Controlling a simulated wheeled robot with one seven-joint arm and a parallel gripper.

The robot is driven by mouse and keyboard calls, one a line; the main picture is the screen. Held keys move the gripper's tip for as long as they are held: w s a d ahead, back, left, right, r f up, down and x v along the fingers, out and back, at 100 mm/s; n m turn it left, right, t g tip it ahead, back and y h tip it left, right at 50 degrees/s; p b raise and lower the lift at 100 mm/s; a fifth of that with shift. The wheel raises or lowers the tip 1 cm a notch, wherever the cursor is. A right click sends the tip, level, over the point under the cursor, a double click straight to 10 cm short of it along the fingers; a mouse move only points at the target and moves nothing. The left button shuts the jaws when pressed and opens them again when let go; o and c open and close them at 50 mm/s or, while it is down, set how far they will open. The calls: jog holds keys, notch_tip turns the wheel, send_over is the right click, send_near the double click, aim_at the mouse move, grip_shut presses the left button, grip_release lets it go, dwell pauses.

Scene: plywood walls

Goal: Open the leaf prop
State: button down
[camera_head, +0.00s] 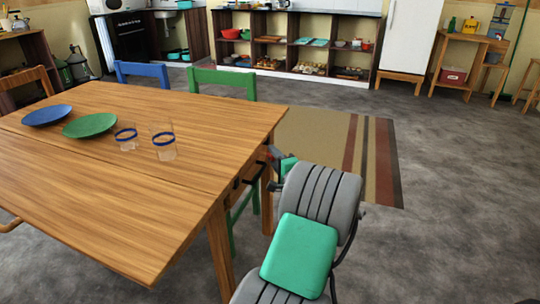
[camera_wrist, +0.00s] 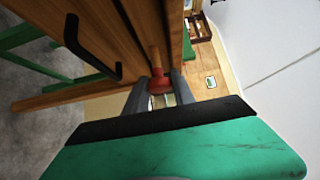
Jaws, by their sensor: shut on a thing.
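The wooden table (camera_head: 150,185) stands at the left in the head view, with a seam across its top. A wooden rod with a red knob (camera_wrist: 159,82), apparently the leaf prop, shows in the wrist view beside the table's wooden rails. My gripper (camera_wrist: 158,92) has its two grey fingers on either side of the red knob and is shut on it. In the head view my gripper (camera_head: 276,158) is at the table's right edge, just below the top, largely hidden by my arm. A black handle (camera_wrist: 88,45) is on the wooden rail left of the knob.
A blue plate (camera_head: 47,115), a green plate (camera_head: 90,125) and two clear glasses (camera_head: 164,142) stand on the table. A green chair (camera_head: 222,78) and a blue chair (camera_head: 142,72) are behind it. The floor right of my arm is clear, with a striped rug (camera_head: 340,150).

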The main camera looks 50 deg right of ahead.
jog(key=shift+w+a+f, duration=0.1)
jog(key=shift+a+f, duration=0.05)
jog(key=shift+a, duration=0.1)
jog(key=c, duration=1.3)
grip_release()
jog(key=shift+a, duration=0.1)
jog(key=shift+o, duration=1.1)
jog(key=p+v, duration=0.1)
jog(key=v, duration=0.7)
jog(key=shift+d, duration=0.2)
